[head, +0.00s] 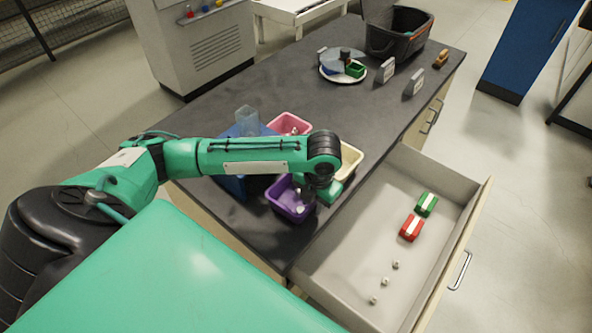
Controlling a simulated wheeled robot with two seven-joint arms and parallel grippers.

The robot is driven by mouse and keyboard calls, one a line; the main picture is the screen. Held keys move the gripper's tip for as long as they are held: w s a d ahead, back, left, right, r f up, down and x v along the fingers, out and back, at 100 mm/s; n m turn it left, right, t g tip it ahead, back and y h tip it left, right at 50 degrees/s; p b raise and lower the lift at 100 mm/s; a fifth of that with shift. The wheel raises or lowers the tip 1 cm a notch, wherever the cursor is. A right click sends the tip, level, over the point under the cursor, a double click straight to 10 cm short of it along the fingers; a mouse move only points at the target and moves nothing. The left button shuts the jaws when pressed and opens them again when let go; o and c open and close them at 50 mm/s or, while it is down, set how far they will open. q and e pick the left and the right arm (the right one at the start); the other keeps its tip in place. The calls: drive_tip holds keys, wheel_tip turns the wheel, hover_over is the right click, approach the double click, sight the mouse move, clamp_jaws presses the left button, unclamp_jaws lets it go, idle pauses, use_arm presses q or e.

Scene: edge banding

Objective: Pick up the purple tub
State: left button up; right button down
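The purple tub (285,204) stands on the dark worktop near its front edge, beside the open drawer. Small light items show inside it. My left arm reaches across from the left, and its gripper (309,194) points down at the right part of the tub. The gripper is small and dark here, so I cannot tell whether its fingers are open or touch the tub's rim. The wrist hides part of the tub. My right gripper is not in view.
A pink tub (289,122), a cream tub (350,162) and a blue container (232,186) stand close around my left forearm. The open drawer (345,240) holds a red block (411,228), a green block (427,204) and small pieces. The worktop (300,90) behind is partly clear.

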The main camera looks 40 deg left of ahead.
use_arm(q)
drive_tip(key=shift+f, duration=0.1)
drive_tip(key=shift+c, duration=0.4)
clamp_jaws()
drive_tip(key=shift+r, duration=0.2)
